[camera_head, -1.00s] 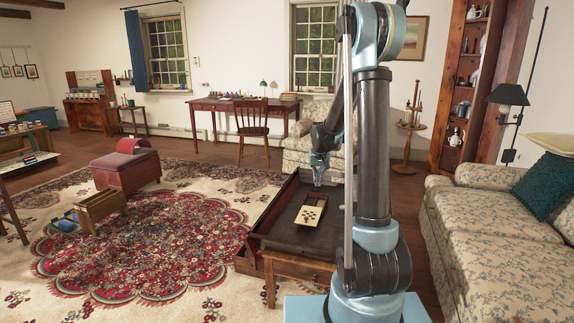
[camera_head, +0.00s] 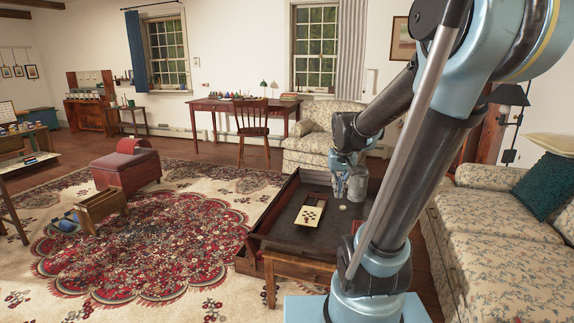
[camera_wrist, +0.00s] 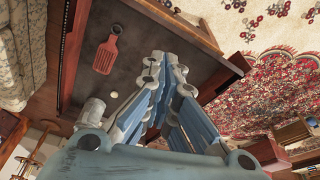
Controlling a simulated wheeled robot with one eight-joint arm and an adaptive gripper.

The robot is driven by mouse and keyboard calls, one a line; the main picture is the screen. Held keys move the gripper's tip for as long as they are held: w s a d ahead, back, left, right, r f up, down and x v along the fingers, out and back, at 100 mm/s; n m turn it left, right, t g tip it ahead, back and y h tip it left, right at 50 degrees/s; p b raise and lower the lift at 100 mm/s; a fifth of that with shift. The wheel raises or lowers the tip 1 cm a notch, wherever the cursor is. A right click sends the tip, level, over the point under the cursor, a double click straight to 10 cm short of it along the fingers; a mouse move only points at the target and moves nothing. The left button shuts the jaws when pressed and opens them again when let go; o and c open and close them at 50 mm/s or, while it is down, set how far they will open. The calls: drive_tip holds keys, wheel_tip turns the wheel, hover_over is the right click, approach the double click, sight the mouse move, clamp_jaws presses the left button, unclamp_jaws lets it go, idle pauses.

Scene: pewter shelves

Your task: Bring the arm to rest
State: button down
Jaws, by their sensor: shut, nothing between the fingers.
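My gripper (camera_head: 348,192) hangs fingers-down above the dark-topped low table (camera_head: 298,266) in the head view. Its fingers are closed together and empty. They fill the middle of the wrist view (camera_wrist: 166,72). The arm leans to the right from its base and bends back left toward the table. On the table lies a flat cream board with dark spots (camera_head: 308,213), left of the gripper. A small white round thing (camera_head: 342,207) sits just below the gripper; it also shows in the wrist view (camera_wrist: 113,95).
The low table has a raised rim. A floral sofa (camera_head: 490,235) stands to the right and a floral armchair (camera_head: 322,135) behind the table. A red ottoman (camera_head: 127,168) and a wooden caddy (camera_head: 101,207) are on the left. Open rug lies left of the table.

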drive_tip(key=s+f, duration=0.3)
drive_tip(key=s, duration=0.6)
drive_tip(key=s+d+f, duration=0.1)
drive_tip(key=s+f, duration=0.2)
drive_tip(key=s, duration=0.6)
drive_tip(key=shift+s+d+f+g, duration=0.15)
drive_tip(key=shift+f+g, duration=0.05)
drive_tip(key=shift+g, duration=0.1)
drive_tip(key=shift+w+f, duration=0.2)
drive_tip(key=shift+w, duration=0.25)
drive_tip(key=shift+s, duration=0.1)
